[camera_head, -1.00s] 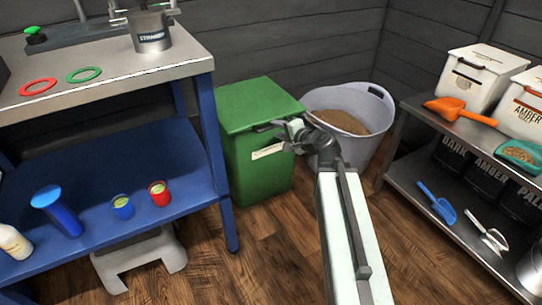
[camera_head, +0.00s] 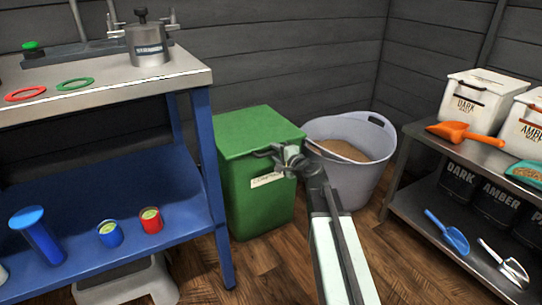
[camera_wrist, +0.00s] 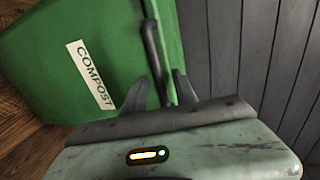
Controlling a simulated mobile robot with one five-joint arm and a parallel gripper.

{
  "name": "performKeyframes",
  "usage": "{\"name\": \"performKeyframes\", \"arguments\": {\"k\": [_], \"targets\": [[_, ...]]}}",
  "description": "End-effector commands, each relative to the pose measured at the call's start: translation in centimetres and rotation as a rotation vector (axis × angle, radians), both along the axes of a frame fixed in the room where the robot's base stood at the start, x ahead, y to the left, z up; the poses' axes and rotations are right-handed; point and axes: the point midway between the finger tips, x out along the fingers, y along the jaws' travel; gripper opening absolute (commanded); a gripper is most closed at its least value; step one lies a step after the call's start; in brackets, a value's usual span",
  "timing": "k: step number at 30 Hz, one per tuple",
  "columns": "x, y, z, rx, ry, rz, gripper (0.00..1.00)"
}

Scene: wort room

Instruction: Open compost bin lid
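The green compost bin (camera_head: 255,205) stands on the floor with its lid (camera_head: 255,130) shut. A white "COMPOST" label is on its front; it reads clearly in the wrist view (camera_wrist: 90,75). My gripper (camera_head: 275,156) is at the upper front right of the bin, close to the lid's front edge. In the wrist view my gripper (camera_wrist: 158,88) has its two fingers apart. A dark bar-like handle (camera_wrist: 153,45) on the bin runs down between them, with gaps visible on both sides. I cannot tell how deep the handle sits between the fingers.
A blue workbench (camera_head: 208,180) stands close on the left. A grey tub (camera_head: 362,175) of brown grain is just right of the bin. A metal shelf (camera_head: 425,215) with malt boxes and scoops is at the right. Wooden floor is open in front.

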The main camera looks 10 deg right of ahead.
Motion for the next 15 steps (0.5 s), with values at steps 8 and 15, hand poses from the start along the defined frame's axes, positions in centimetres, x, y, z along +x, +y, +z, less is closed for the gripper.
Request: {"name": "performKeyframes", "arguments": {"k": [8,15], "targets": [[0.12,0.11,-0.02,0.0,0.0,0.0,0.2],[0.1,0.14,-0.04,-0.001,0.001,0.001,0.0]]}}
